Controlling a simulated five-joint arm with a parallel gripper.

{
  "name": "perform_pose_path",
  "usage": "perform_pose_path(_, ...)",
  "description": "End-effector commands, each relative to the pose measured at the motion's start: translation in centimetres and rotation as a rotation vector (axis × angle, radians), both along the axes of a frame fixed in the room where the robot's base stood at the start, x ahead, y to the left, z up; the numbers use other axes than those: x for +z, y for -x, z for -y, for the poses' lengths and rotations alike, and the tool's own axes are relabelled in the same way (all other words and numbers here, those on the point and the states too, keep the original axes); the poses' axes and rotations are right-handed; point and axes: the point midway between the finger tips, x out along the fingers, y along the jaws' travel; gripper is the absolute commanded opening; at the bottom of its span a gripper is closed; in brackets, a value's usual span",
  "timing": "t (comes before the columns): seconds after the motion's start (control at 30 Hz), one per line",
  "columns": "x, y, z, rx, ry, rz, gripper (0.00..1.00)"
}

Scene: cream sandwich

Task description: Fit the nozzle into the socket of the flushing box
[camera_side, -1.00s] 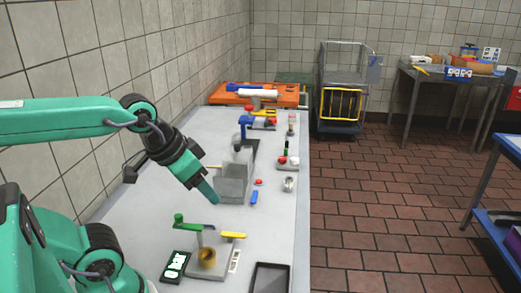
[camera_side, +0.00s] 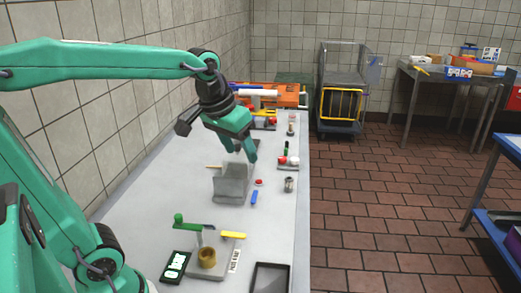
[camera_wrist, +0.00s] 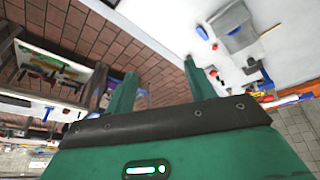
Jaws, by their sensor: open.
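My gripper (camera_side: 240,154) is open and empty, with its fingers pointing down above the far side of a grey open-topped box (camera_side: 231,187). In the wrist view my gripper (camera_wrist: 162,82) shows two spread fingers with nothing between them. The grey box also shows in the wrist view (camera_wrist: 234,27), off to the upper right. A small metallic cylinder (camera_side: 289,185), possibly the nozzle, stands near the right table edge. A brass ring-shaped socket (camera_side: 207,257) sits on a pale block with green and yellow handles at the front. I cannot tell which fixture is the flushing box.
A dark tray (camera_side: 270,278) and a black display (camera_side: 175,265) lie at the front. A small base with red and white knobs (camera_side: 288,162) stands at right. An orange tray (camera_side: 287,96) lies at the back. The tabletop left of the grey box is clear.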

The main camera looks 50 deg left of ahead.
Motion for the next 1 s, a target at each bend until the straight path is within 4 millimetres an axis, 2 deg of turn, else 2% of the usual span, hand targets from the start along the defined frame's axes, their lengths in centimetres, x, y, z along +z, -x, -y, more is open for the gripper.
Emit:
perform_pose_path(0.03, 0.1, -1.2, -0.3, 0.018, 0.005, -0.013, 0.55)
perform_pose_path(0.27, 0.1, -5.9, -1.6, 0.093, 0.026, -0.062, 0.55)
perform_pose_path(0.47, -0.6, -10.1, -2.9, 0.160, 0.045, -0.103, 0.55)
perform_pose_path(0.77, -3.1, -16.0, -5.2, 0.262, 0.069, -0.165, 0.55)
perform_pose_path(1.0, -6.2, -20.2, -7.2, 0.344, 0.087, -0.214, 0.55)
